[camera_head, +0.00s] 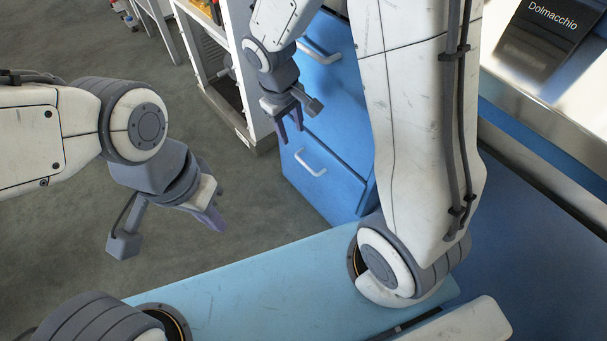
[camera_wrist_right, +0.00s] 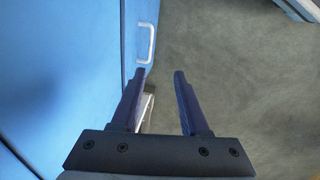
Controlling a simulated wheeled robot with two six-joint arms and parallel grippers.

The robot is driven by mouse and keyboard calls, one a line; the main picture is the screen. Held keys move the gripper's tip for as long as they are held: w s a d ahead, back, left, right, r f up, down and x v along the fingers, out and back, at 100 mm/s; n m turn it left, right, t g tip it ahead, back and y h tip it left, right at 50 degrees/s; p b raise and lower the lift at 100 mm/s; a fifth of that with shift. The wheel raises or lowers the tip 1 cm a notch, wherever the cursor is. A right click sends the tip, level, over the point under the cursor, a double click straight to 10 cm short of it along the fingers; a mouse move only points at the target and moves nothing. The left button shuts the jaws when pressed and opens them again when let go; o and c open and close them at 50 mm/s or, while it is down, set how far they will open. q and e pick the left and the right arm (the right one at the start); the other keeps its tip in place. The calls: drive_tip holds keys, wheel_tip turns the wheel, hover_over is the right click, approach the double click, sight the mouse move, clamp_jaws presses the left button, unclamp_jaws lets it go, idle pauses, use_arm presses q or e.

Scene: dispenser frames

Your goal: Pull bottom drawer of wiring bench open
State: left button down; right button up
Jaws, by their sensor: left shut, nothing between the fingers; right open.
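The blue wiring bench drawers stand at the top centre of the head view. The bottom drawer (camera_head: 327,180) has a white bar handle (camera_head: 310,163) and looks closed. A second drawer above it has its own white handle (camera_head: 320,53). My right gripper (camera_head: 291,134) is open and empty, pointing down just above and left of the lower handle in the picture. In the right wrist view the open fingers (camera_wrist_right: 159,72) are apart from a white handle (camera_wrist_right: 150,43), which lies just beyond the left finger's tip. My left gripper (camera_head: 217,222) is shut and empty, well away from the drawers.
A white shelf unit (camera_head: 238,113) stands directly left of the drawers. A light-blue surface (camera_head: 265,285) lies at the bottom, and a metal counter with a dark panel (camera_head: 543,35) is at the upper right. Grey floor (camera_head: 255,200) is clear in front of the drawers.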

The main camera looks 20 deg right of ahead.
drive_tip(key=b, duration=0.5)
approach(307, 165)
drive_tip(key=f+b, duration=0.3)
drive_tip(key=f, duration=0.2)
drive_tip(key=d+f+b, duration=0.1)
drive_tip(key=f+b, duration=0.1)
drive_tip(key=shift+w+f+b, duration=0.25)
drive_tip(key=shift+f+b, duration=0.05)
drive_tip(key=shift+f, duration=0.1)
use_arm(q)
wheel_tip(307, 165, down, 13)
use_arm(e)
clamp_jaws()
